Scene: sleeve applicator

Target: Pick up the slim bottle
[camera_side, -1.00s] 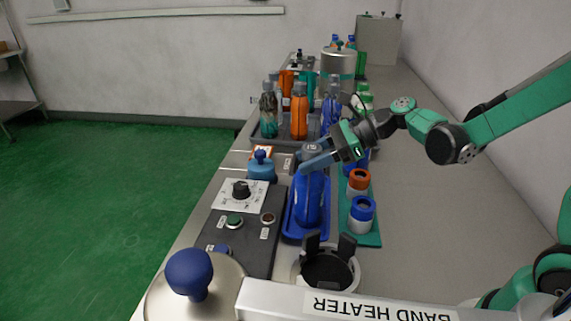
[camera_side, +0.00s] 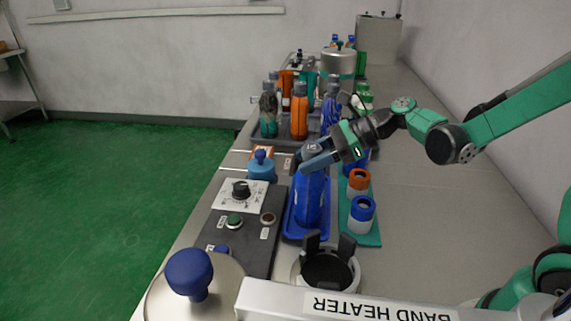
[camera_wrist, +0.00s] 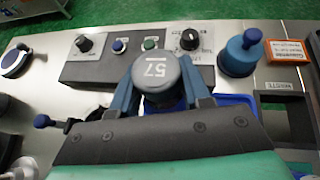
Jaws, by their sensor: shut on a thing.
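The slim bottle is blue with a grey cap. In the side view the bottle (camera_side: 309,202) stands upright on a blue tray (camera_side: 292,236), its top hidden behind my gripper (camera_side: 306,161). In the wrist view the grey cap (camera_wrist: 157,74), marked 57, sits between the two blue-grey fingers of my gripper (camera_wrist: 158,88). The fingers are shut on the bottle at its cap end. I cannot tell whether the bottle's base is touching the tray.
A control box (camera_side: 240,232) with knobs stands left of the tray. A green rack (camera_side: 371,239) with orange and blue ringed pieces is on the right. A round black holder (camera_side: 326,270) stands in front. Several bottles fill a tray (camera_side: 262,137) behind.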

